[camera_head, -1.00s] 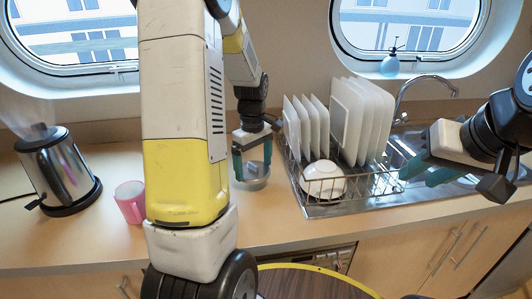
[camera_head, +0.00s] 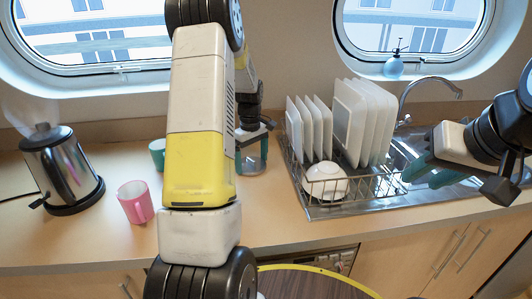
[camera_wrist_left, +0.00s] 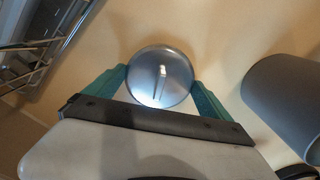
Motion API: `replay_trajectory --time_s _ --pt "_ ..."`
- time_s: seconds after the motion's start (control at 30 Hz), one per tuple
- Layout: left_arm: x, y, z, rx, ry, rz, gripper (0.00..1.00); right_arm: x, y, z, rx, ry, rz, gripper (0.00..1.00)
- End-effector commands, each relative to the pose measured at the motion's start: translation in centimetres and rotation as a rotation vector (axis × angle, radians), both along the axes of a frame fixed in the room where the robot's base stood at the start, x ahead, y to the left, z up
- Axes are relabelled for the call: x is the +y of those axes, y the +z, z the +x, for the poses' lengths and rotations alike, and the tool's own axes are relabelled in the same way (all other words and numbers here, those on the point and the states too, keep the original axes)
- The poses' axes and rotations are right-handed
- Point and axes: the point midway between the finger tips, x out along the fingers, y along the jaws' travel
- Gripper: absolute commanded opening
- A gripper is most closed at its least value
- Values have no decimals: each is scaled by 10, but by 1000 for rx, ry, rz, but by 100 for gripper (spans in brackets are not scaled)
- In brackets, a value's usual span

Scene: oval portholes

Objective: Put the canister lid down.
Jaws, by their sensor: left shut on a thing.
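The canister lid (camera_wrist_left: 160,78) is a round, shiny metal disc with a thin raised handle, seen from above in the left wrist view. My left gripper (camera_wrist_left: 160,85) is shut on it, one teal finger on each side. In the head view my left gripper (camera_head: 252,152) points down over the counter, left of the dish rack, and the lid (camera_head: 252,167) shows grey between its fingers. I cannot tell whether the lid touches the counter. My right gripper (camera_head: 425,170) is open and empty, right of the rack.
A grey cylinder (camera_wrist_left: 285,105) stands close to the lid. The dish rack (camera_head: 350,205) holds plates and a white bowl (camera_head: 326,182). A pink mug (camera_head: 135,203), a green cup (camera_head: 158,153) and a steaming kettle (camera_head: 62,170) stand to the left. My left arm hides part of the counter.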

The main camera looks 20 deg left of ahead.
Motion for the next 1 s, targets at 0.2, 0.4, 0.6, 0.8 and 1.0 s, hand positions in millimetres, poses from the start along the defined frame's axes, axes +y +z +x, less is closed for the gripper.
replay_trajectory --time_s 0.2,0.4,0.6,0.8,1.0 --pt "0 -3 0 1 0 0 98 0 0 0 0 0 0 36" --pt "0 -3 0 1 0 0 100 0 0 0 0 0 0 36" --pt "0 8 0 -1 0 0 100 0 0 0 0 0 0 36" --pt "0 48 1 -5 -1 2 100 0 0 0 0 0 0 36" --pt "0 89 0 -3 -2 1 100 0 0 0 0 0 0 36"
